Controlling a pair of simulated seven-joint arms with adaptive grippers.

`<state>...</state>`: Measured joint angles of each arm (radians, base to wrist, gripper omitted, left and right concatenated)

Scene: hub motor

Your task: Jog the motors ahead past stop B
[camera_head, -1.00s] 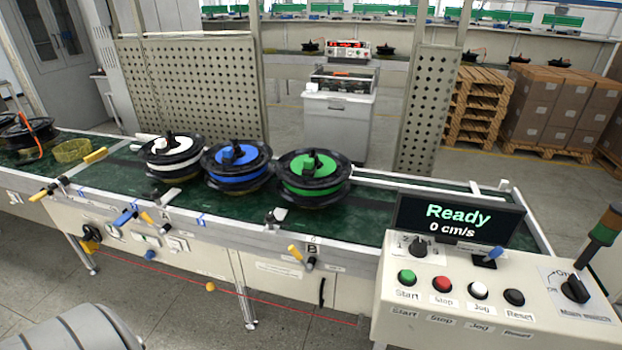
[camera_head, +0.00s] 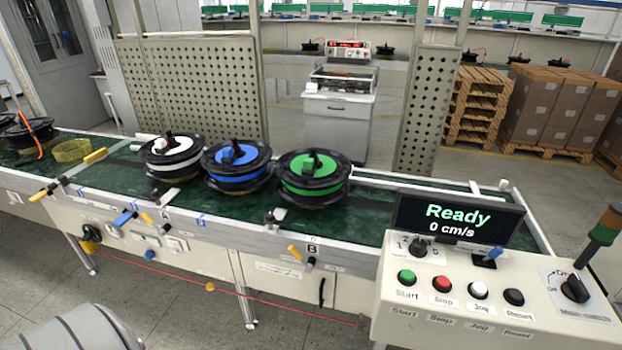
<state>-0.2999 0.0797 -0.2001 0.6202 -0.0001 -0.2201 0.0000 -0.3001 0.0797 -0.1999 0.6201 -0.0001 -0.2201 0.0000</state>
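Three hub motors stand in a row on the green conveyor belt (camera_head: 225,205): a white-banded motor (camera_head: 172,163), a blue-banded motor (camera_head: 238,178) and a green-banded motor (camera_head: 314,188). The control panel (camera_head: 400,310) at the right has a green Start button (camera_head: 406,277), red Stop button (camera_head: 443,283), white Jog button (camera_head: 479,290) and black Reset button (camera_head: 514,297). Its display (camera_head: 458,222) reads "Ready 0 cm/s". Neither gripper shows.
A dark motor (camera_head: 30,132) with an orange cable and a yellow ring (camera_head: 71,150) are at the belt's left. A red cord (camera_head: 230,291) runs below the front rail. A dark rotary switch (camera_head: 575,288) and signal tower (camera_head: 603,233) are at the right. The belt right of the green motor is clear.

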